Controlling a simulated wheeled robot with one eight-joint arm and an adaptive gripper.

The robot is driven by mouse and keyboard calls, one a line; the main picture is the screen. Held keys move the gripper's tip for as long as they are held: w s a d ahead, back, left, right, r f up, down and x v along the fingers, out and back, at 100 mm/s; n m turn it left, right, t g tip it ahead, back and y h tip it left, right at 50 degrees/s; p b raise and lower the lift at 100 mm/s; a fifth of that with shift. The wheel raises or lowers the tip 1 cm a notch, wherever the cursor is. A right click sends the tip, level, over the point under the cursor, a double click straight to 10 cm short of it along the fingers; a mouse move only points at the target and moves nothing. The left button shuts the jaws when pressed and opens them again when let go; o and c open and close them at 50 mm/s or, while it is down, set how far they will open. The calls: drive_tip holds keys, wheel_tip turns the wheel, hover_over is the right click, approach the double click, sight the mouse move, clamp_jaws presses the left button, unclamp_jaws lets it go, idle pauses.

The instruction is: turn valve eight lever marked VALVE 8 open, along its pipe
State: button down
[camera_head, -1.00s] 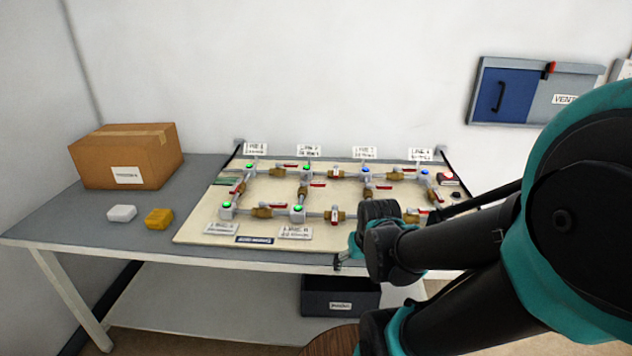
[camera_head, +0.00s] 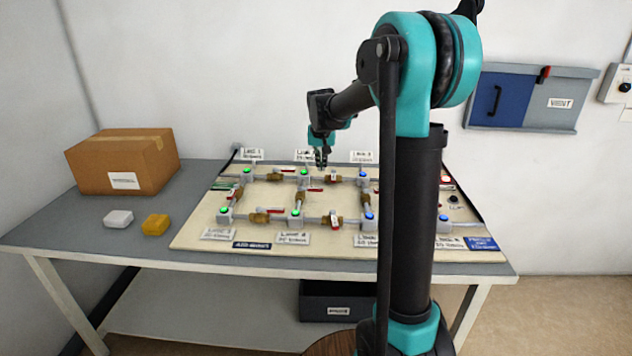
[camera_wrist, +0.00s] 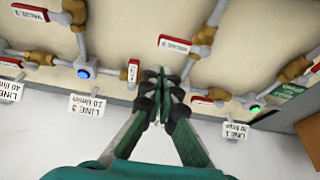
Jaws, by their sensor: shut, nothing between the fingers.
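My gripper (camera_head: 321,160) is shut and empty, above the back part of the pipe board in the head view. In the wrist view its fingertips (camera_wrist: 163,76) are between several red valve levers, with no visible hold on any. A lever with upside-down lettering (camera_wrist: 174,43) lies just beyond the fingertips. A small lever (camera_wrist: 134,70) stands across the pipe to their left, and another lever (camera_wrist: 208,97) is to their right. A further lettered lever (camera_wrist: 28,12) is at top left. I cannot tell which lever is marked VALVE 8; my arm hides the right part of the board in the head view.
The pipe board (camera_head: 200,239) lies on a grey table (camera_head: 60,222). A cardboard box (camera_head: 124,160), a white block (camera_head: 118,218) and a yellow block (camera_head: 155,225) are at left. Line signs (camera_wrist: 87,106) stand along the board's back edge, close to my gripper.

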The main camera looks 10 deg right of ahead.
sight(310, 189)
drive_tip(key=w, duration=0.1)
drive_tip(key=w+a, duration=0.1)
drive_tip(key=w, duration=0.1)
drive_tip(key=w+r, duration=0.1)
drive_tip(key=shift+w+a, duration=0.15)
drive_tip(key=shift+w, duration=0.1)
drive_tip(key=x, duration=0.9)
drive_tip(key=shift+f, duration=0.3)
drive_tip(key=shift+s+f, duration=0.1)
drive_tip(key=shift+f, duration=0.2)
drive_tip(key=shift+s+a, duration=0.15)
drive_tip(key=shift+s, duration=0.75)
drive_tip(key=shift+s+a, duration=0.15)
drive_tip(key=shift+s, duration=0.75)
